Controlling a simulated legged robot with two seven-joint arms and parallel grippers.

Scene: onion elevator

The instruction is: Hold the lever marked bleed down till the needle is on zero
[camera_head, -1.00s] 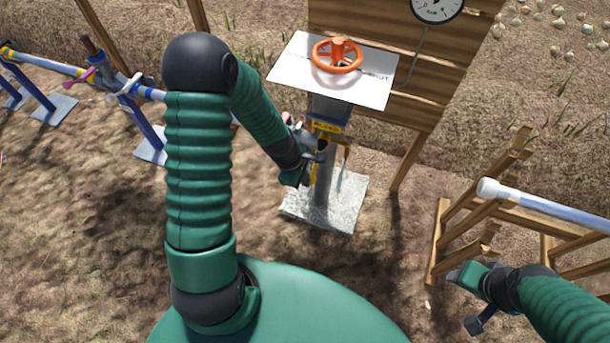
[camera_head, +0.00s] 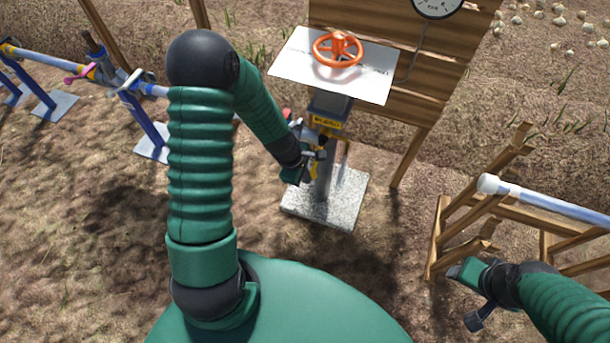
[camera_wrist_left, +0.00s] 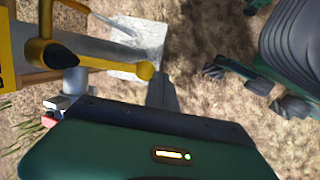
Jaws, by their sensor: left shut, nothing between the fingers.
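A yellow lever with a round knob end (camera_wrist_left: 145,70) shows in the left wrist view, running across above my gripper body. In the head view yellow parts (camera_head: 318,155) show on the post beside my left gripper (camera_head: 312,165), partly hidden by it. My left gripper is shut and empty; its dark fingertips (camera_wrist_left: 163,93) are close to the knob, and I cannot tell if they touch. I cannot read a bleed mark. The gauge (camera_head: 437,6) is cut off by the top edge, so its needle is not clear.
An orange handwheel (camera_head: 338,49) sits over a white plate (camera_head: 375,85) above the post. The post stands on a pale stone base (camera_head: 338,207). A plank board (camera_head: 435,90) is behind. A wooden rack with a pipe (camera_head: 545,202) stands right; blue pipework (camera_head: 55,68) stands left.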

